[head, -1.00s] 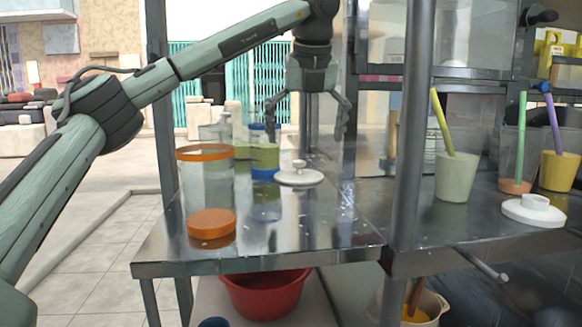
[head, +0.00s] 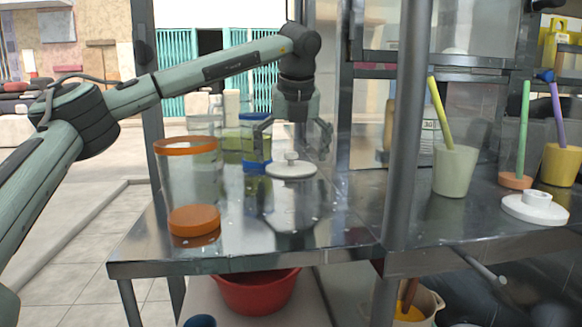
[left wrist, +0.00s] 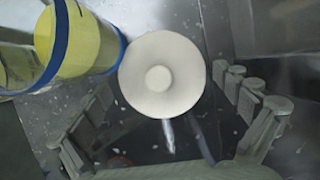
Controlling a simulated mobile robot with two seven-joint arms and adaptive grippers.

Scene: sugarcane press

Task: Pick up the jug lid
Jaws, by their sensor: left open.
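A round white lid with a central knob (head: 291,169) lies flat on the metal table. It also shows in the left wrist view (left wrist: 162,75), knob facing the camera. My left gripper (head: 293,145) is open and empty, pointing down just above this lid, with one finger on each side of the knob. In the left wrist view its fingers (left wrist: 175,125) lie to the left and right below the lid. A second white lid (head: 535,209) lies on the right part of the counter. Which one is the jug lid is not marked. My right gripper is not in view.
A blue-rimmed clear container with yellow-green contents (head: 255,146) stands close to the lid's left. A metal post (head: 406,140) rises right. The front table middle is clear.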

